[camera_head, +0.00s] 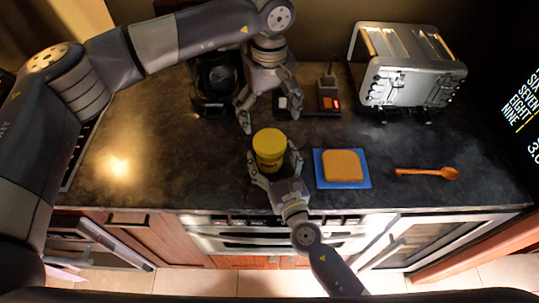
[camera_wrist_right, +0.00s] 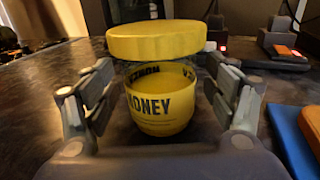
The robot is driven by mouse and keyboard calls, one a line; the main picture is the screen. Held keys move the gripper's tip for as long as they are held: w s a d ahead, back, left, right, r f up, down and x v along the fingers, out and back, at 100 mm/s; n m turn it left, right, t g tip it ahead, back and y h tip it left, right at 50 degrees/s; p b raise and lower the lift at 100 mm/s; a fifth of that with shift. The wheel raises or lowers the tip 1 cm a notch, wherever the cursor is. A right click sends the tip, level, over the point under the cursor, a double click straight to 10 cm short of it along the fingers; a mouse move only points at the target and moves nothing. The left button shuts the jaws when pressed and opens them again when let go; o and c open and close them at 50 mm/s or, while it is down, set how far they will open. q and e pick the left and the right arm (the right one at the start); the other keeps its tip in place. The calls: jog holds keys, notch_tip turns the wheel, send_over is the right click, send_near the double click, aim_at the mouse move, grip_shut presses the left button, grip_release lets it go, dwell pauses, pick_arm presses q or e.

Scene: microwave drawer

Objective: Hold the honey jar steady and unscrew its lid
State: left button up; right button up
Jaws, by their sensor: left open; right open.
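The honey jar (camera_head: 270,160) stands upright on the dark counter, near its front edge. In the right wrist view its glass body with yellow honey and a label (camera_wrist_right: 158,112) faces me, and the yellow lid (camera_wrist_right: 156,40) sits on top. My right gripper (camera_head: 273,165) is open, with its fingers on either side of the jar's body; in the wrist view a gap shows between the fingers and the glass. My left gripper (camera_head: 268,106) is open and empty, pointing down above and behind the jar.
A blue board with a bread slice (camera_head: 342,166) lies right of the jar, and a wooden spoon (camera_head: 428,173) farther right. A silver toaster (camera_head: 408,65) stands at the back right. A coffee maker (camera_head: 213,82) and a small device with a red light (camera_head: 329,97) stand behind.

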aim_at(270, 141)
pick_arm(q)
jog(key=shift+s+d+r, duration=0.1)
jog(key=shift+s, duration=0.05)
pick_arm(e)
jog(key=shift+w+a+r, duration=0.1)
jog(key=shift+w+a, duration=0.1)
jog(key=shift+w, duration=0.25)
grip_shut()
pick_arm(q)
jog(key=m, duration=0.8)
jog(key=shift+m, duration=0.3)
jog(key=shift+f+m, duration=0.3)
jog(key=shift+f, duration=3.75)
jog(key=c, duration=1.2)
